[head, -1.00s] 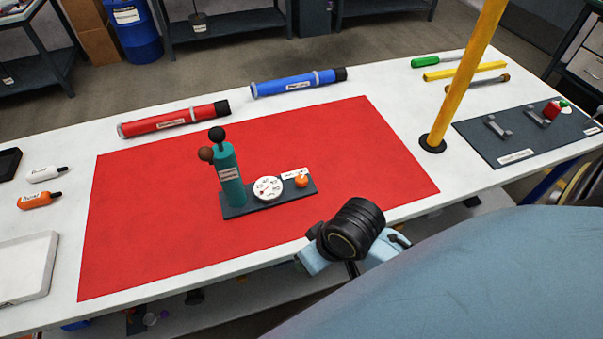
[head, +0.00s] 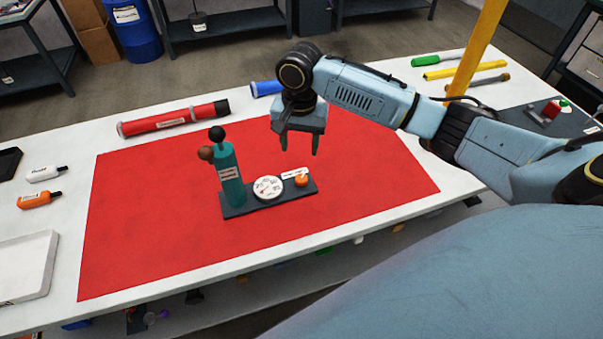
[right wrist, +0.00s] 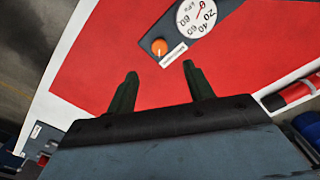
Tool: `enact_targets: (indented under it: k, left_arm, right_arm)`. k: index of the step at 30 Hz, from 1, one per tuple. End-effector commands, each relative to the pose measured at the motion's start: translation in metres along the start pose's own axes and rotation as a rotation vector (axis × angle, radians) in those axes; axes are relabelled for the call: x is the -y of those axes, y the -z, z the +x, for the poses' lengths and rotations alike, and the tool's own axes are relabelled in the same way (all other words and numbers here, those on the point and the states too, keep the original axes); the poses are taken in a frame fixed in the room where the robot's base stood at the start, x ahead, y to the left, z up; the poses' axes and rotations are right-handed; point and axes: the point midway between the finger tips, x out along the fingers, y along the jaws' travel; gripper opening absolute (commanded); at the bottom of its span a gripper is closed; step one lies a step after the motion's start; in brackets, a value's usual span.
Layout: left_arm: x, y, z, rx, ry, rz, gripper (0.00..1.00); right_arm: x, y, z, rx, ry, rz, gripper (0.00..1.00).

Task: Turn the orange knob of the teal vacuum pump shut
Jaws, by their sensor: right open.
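The teal vacuum pump (head: 229,178) stands upright at the left end of a dark base plate (head: 236,210) on the red mat. A white round gauge (head: 267,188) and the orange knob (head: 301,180) sit on the plate's right part. In the right wrist view the orange knob (right wrist: 159,47) shows with a pale mark on top, beside a white label and the gauge (right wrist: 196,17). My right gripper (head: 300,149) is open and empty, fingers pointing down, above and behind the knob, apart from it. Its two dark green fingers (right wrist: 161,82) show in the wrist view. My left gripper is not in view.
A red tube (head: 172,119) and a blue tube (head: 266,88), partly hidden by my arm, lie along the back. A yellow post (head: 478,45) stands at the right. The red mat (head: 130,235) is otherwise clear.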

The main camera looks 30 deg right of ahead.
Motion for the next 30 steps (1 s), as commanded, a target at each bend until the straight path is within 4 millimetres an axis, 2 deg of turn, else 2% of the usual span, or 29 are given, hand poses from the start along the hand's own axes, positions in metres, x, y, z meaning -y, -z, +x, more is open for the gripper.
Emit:
enact_targets:
  k: [3, 7, 21, 25, 30]
  left_arm:
    - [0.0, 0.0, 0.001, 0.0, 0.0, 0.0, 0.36]
    - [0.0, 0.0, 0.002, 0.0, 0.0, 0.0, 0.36]
    - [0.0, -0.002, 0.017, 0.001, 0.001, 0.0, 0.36]
    - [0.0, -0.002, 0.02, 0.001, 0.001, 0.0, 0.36]
    - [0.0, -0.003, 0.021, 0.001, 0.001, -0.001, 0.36]
  right_arm:
    - [-0.003, 0.01, -0.006, 0.0, -0.009, 0.05, 0.52]
    - [-0.004, 0.011, 0.005, 0.003, -0.012, 0.061, 0.52]
    - [-0.004, 0.01, 0.099, 0.002, -0.01, 0.057, 0.52]
    - [-0.004, 0.01, 0.115, 0.001, -0.01, 0.057, 0.52]
    - [-0.004, 0.01, 0.125, 0.0, -0.009, 0.055, 0.52]
